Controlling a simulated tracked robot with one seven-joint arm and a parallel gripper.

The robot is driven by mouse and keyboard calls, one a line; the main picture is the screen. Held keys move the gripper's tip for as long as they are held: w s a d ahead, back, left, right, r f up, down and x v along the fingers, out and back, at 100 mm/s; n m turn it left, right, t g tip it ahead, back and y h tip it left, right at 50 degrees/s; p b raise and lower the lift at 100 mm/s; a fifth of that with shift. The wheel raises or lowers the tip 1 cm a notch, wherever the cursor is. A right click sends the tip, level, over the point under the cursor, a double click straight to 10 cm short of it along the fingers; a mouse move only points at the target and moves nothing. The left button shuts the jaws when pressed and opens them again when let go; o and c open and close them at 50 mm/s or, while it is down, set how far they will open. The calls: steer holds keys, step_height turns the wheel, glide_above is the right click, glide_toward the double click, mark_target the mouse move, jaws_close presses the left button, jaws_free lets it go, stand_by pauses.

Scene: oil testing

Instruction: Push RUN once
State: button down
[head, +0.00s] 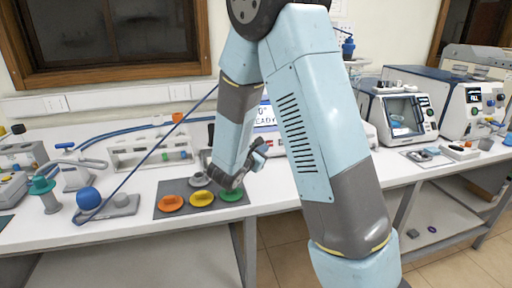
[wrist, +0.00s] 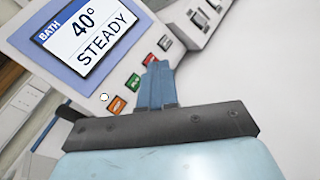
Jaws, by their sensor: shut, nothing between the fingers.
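The bath unit's screen (wrist: 88,35) reads "BATH 40° STEADY" in the wrist view. In the head view my arm hides most of the unit, leaving part of its screen (head: 264,114) visible. My gripper (wrist: 157,66) is shut and empty. Its tips appear beside the red button; I cannot tell whether they touch anything.
A grey mat (head: 163,186) left of my arm holds orange (head: 171,203), yellow (head: 202,199) and green (head: 231,195) dishes. A blue-knobbed device (head: 88,199) stands farther left. White instruments (head: 402,110) stand at the right. White bench top beyond the buttons looks clear in the wrist view.

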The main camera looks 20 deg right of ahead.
steer(key=shift+w+f, duration=0.55)
steer(key=shift+w, duration=0.8)
steer(key=shift+w+f, duration=0.55)
steer(key=shift+w, duration=0.8)
steer(key=shift+w+f, duration=0.55)
steer(key=shift+w, duration=0.8)
steer(key=shift+w, duration=0.2)
steer(key=shift+w, duration=0.2)
steer(key=shift+w+f, duration=0.2)
steer(key=shift+w, duration=0.15)
steer(key=shift+s+r, duration=0.3)
steer(key=shift+s, duration=0.45)
steer(key=shift+s, duration=0.15)
steer(key=shift+s+r, duration=0.3)
steer(key=shift+s, duration=0.45)
steer(key=shift+s+r, duration=0.35)
steer(key=shift+s, duration=0.35)
steer(key=shift+s+r, duration=0.3)
steer(key=shift+s, duration=0.45)
